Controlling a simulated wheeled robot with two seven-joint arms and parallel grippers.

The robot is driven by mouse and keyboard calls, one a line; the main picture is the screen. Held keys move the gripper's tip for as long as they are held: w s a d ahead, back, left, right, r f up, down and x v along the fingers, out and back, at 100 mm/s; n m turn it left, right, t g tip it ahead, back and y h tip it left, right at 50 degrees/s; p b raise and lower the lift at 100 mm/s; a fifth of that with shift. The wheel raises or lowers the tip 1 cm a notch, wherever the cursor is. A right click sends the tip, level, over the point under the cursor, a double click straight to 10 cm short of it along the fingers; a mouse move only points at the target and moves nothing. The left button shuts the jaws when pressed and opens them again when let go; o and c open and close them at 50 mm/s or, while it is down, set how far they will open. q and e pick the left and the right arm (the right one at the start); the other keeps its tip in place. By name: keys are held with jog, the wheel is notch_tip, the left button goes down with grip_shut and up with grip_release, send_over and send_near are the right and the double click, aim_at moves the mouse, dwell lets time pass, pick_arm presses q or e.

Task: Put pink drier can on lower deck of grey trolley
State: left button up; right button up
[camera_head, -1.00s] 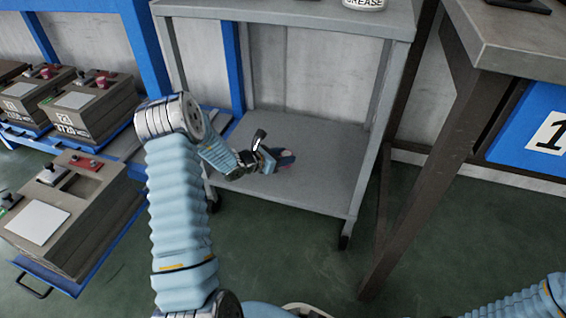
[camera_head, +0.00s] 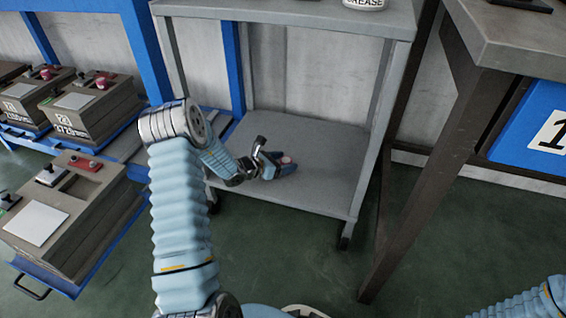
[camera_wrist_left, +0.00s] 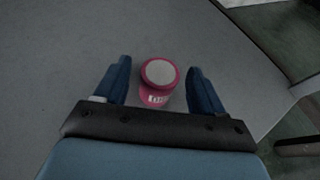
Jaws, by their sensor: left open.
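The pink drier can (camera_wrist_left: 158,90) stands upright on the lower deck (camera_wrist_left: 60,60) in the left wrist view, its pale round top facing the camera and part of a label showing. My left gripper (camera_wrist_left: 159,84) is open, with one blue finger on each side of the can and a gap on both sides. My right gripper is out of view.
The trolley's upper deck (camera_head: 290,14) holds a white grease tub (camera_head: 364,4). Trolley posts stand close to my left arm. A grey table (camera_head: 520,45) is at right, and a blue rack with several boxed moulds (camera_head: 60,215) is at left. The lower deck's right part is bare.

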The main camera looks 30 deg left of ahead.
pick_arm(q)
jog(key=p+v, duration=0.2)
jog(key=v, duration=0.9)
jog(key=shift+s+a+r, duration=0.15)
jog(key=shift+s, duration=0.3)
